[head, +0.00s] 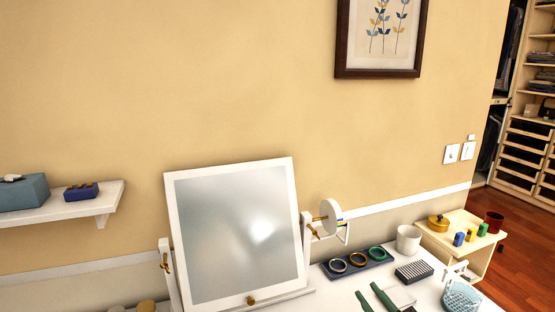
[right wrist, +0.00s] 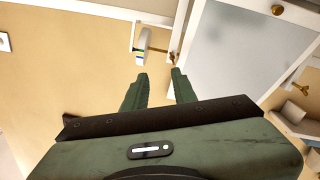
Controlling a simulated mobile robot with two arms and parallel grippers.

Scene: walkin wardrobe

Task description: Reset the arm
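My right gripper (head: 370,291) shows at the bottom of the head view, its two dark green fingers over the white tabletop, in front of the ring tray. In the right wrist view the fingers (right wrist: 159,74) stand apart with nothing between them, so it is open and empty. Past the fingertips, that view shows the mirror (right wrist: 230,55) and the round white piece (right wrist: 143,45) on a bar beside it. My left gripper is not in view.
A tilted mirror (head: 240,235) stands on the tabletop. Around the right gripper are a ring tray (head: 376,262), a white cup (head: 408,239), a striped box (head: 414,271) and a light blue basket (head: 461,297). A wall shelf (head: 105,203) is at left.

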